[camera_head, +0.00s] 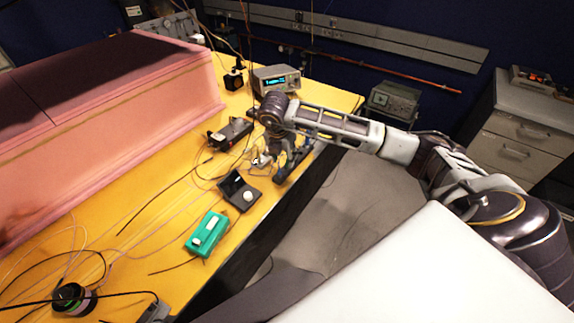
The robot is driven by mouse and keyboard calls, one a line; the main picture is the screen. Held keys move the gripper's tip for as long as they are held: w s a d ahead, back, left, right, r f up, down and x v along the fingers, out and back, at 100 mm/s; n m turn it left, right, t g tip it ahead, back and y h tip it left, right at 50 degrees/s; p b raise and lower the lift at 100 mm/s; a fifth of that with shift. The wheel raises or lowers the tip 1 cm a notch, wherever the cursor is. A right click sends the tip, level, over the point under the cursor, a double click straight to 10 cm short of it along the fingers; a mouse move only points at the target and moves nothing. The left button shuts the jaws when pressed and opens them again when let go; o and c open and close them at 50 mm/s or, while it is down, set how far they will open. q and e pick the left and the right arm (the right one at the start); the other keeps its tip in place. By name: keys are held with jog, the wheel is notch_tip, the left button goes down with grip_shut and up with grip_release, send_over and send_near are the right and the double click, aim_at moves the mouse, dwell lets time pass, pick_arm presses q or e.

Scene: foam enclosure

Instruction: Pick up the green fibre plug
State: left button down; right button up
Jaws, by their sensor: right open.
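My right gripper (278,170) is open and points down over the right edge of the yellow table (130,215). A green box with a white top piece (207,233) lies nearer on the table, apart from the gripper. My left gripper is not in view.
A large pink foam enclosure (120,100) fills the table's left side. A black box (230,134) and a grey instrument with a lit display (276,79) stand behind. Loose fibres cross the table. A dark spool (72,297) lies at the front left.

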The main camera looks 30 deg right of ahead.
aim_at(287, 165)
jog(key=shift+p+x, duration=0.6)
jog(key=shift+x, duration=1.55)
jog(key=shift+d, duration=0.1)
jog(key=shift+s, duration=0.1)
grip_shut()
